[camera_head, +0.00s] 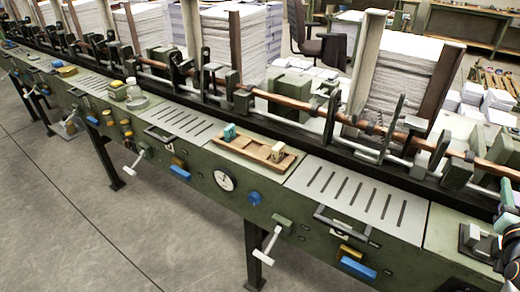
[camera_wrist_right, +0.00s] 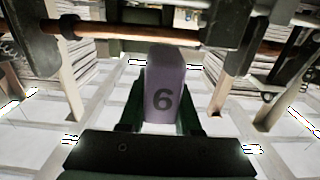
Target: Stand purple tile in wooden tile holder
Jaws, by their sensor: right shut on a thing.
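The purple tile (camera_wrist_right: 166,72), marked with a dark 6, is upright in the right wrist view. My right gripper (camera_wrist_right: 163,100) is shut on it, with a dark green finger on each side. The wooden tile holder (camera_head: 253,146) lies on the green machine top in the middle of the head view. A teal tile (camera_head: 229,132) stands near its left end and a cream tile (camera_head: 277,152) near its right end. The holder does not show clearly in the right wrist view. My left gripper is not in view.
A slotted grey plate (camera_head: 350,196) lies right of the holder. A copper-coloured rod (camera_head: 290,100) with dark brackets runs behind it. A clear bottle (camera_head: 136,95) stands to the left. Tall paper stacks (camera_head: 405,70) rise behind.

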